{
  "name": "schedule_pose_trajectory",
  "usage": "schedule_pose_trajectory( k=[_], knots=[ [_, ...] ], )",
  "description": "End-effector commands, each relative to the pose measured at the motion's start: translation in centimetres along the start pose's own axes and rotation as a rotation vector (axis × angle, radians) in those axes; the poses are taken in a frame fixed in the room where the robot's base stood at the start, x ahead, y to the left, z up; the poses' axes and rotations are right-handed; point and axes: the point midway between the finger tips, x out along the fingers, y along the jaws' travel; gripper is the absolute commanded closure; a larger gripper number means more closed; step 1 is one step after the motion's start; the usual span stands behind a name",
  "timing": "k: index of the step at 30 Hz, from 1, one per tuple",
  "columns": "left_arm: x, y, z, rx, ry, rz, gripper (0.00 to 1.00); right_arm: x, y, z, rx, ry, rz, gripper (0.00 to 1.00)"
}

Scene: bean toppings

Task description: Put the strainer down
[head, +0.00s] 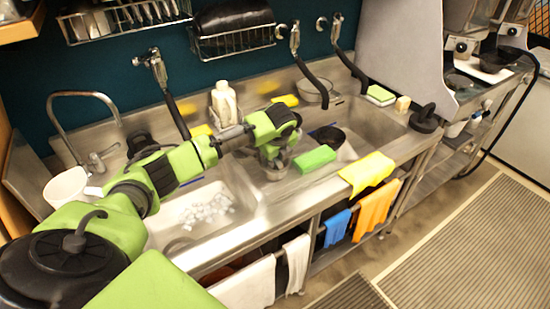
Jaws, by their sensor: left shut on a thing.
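My left arm reaches in from the left, and its gripper (274,153) is over the steel strip between the two sink basins. It is shut on a small greyish metal thing that looks like the strainer (277,172). The gripper hides much of its upper part. It is low, close to the steel surface, but I cannot tell whether it touches. My right gripper is not in view.
A yellow cloth (367,173) drapes the front edge. The left basin (168,222) holds whitish pieces. A white bottle (224,101) stands behind.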

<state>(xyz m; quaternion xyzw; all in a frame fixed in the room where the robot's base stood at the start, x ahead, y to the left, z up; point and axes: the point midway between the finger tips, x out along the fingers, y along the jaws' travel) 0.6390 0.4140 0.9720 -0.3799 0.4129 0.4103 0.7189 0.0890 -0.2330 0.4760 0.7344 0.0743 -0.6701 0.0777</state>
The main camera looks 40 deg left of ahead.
Motion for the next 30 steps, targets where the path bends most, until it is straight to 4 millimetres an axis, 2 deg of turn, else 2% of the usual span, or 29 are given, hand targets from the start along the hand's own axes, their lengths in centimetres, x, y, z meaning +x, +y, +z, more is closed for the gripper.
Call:
schedule_pose_trajectory(
  k=[12, 13, 15, 26, 30],
  knots=[
    [0.7, 0.0, 0.2, 0.000, -0.001, 0.000, 1.00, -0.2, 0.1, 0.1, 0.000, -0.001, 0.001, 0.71],
    [0.8, 0.0, 0.1, 0.000, -0.001, 0.000, 0.85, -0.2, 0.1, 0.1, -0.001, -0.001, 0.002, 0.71],
    [0.7, 0.0, 0.1, 0.000, -0.001, 0.000, 0.71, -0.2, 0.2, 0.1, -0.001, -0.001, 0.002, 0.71],
    [0.5, -0.1, 0.2, 0.000, -0.001, -0.001, 0.71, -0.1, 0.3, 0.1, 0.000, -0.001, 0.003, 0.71],
    [-0.9, -0.2, 0.2, 0.000, -0.002, -0.004, 0.71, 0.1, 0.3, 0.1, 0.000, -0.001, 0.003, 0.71]
  ],
)
